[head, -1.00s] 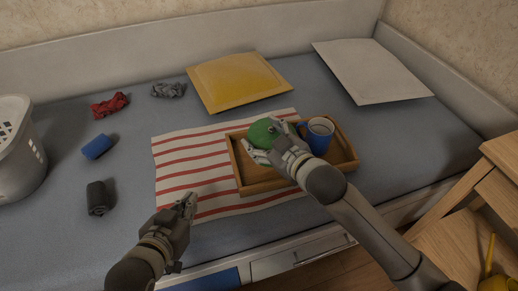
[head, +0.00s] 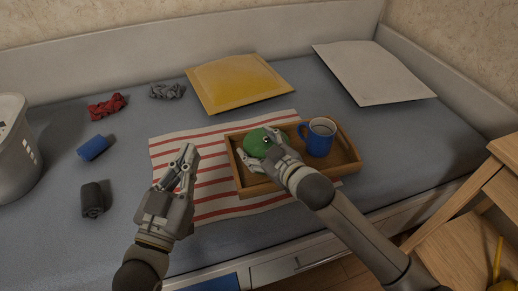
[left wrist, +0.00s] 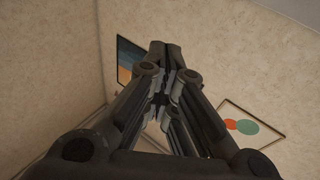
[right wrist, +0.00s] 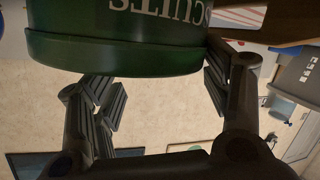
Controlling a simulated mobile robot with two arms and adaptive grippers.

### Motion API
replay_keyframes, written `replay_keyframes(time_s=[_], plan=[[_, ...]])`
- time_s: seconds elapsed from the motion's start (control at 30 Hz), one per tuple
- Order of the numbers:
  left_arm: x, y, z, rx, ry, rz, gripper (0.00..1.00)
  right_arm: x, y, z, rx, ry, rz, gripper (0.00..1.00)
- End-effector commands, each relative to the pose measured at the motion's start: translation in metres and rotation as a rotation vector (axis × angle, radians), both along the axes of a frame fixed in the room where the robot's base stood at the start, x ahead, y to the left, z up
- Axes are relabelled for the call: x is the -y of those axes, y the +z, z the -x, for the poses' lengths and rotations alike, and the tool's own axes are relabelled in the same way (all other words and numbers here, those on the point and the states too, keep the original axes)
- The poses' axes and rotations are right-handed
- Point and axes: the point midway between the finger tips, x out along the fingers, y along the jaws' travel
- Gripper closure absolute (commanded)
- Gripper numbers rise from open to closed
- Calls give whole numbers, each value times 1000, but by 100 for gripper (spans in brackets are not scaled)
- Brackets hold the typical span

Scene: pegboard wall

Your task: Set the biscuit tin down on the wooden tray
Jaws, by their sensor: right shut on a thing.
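The green biscuit tin (head: 257,142) is held in my right gripper (head: 262,150) over the left half of the wooden tray (head: 349,164). In the right wrist view the tin (right wrist: 120,50) fills the top, with part of its lettering upside down and a finger on either side. I cannot tell whether its base touches the tray. My left gripper (head: 187,158) is empty over the striped cloth, left of the tray. In the left wrist view its fingertips (left wrist: 160,75) are together.
A blue mug (head: 319,138) stands on the tray, right of the tin. The tray lies partly on the striped cloth (head: 215,206). A yellow cushion (head: 238,82) lies behind. Rolled and crumpled clothes, including a blue roll (head: 92,148), and a basket (head: 15,150) are at the left.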

Motion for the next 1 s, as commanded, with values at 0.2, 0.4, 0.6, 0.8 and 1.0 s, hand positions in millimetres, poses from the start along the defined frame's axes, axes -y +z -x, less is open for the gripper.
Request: replay_keyframes(time_s=[0.2,0.4,0.6,0.8,1.0], plan=[[1,11,2,58,-3,16,100,0,-2,0,5,1,-3,84],[1,11,2,57,-3,16,100,0,-1,0,5,1,-3,84],[1,11,2,57,-3,16,100,0,-5,0,0,0,0,14],[1,11,2,57,-3,15,100,0,-5,0,0,0,0,7],[1,11,2,56,-2,15,100,0,-4,0,1,0,-1,7]])
